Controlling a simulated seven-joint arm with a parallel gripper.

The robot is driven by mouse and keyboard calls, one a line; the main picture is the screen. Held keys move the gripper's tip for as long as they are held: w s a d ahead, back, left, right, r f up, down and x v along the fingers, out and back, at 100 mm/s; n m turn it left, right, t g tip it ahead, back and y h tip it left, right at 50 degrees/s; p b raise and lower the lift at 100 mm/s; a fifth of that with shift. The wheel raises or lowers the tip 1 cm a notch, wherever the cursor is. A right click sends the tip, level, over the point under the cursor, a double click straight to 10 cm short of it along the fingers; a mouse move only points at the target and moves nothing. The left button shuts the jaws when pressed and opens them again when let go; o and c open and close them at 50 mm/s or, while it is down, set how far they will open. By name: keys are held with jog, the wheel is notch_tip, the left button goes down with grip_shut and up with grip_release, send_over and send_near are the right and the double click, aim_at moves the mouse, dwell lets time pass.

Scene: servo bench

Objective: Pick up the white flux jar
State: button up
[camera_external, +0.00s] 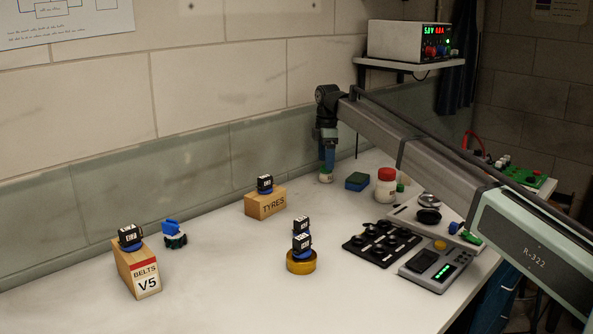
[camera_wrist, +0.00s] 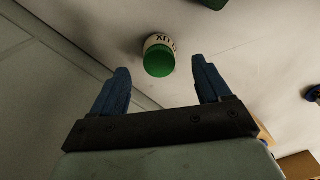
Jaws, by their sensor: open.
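The white flux jar (camera_wrist: 159,42) has a green lid (camera_wrist: 159,62) and dark lettering. In the wrist view it stands on the bench just beyond my fingertips, roughly centred between them. In the outside view the jar (camera_external: 326,175) is at the back of the bench, below my gripper (camera_external: 328,152), partly covered by the fingers. My gripper's two blue fingers (camera_wrist: 163,78) are apart, with nothing between them. The outside view does not show clearly whether a finger touches the jar.
A green-and-blue sponge-like block (camera_external: 357,181) and a jar with a red lid (camera_external: 386,187) stand right of the flux jar. A TYRES box (camera_external: 265,204) stands to its left. The back wall (camera_external: 230,156) is close behind. The bench front (camera_external: 215,295) is mostly clear.

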aim_at(325, 171)
jog(key=shift+f, duration=2.5)
jog(key=c, duration=1.2)
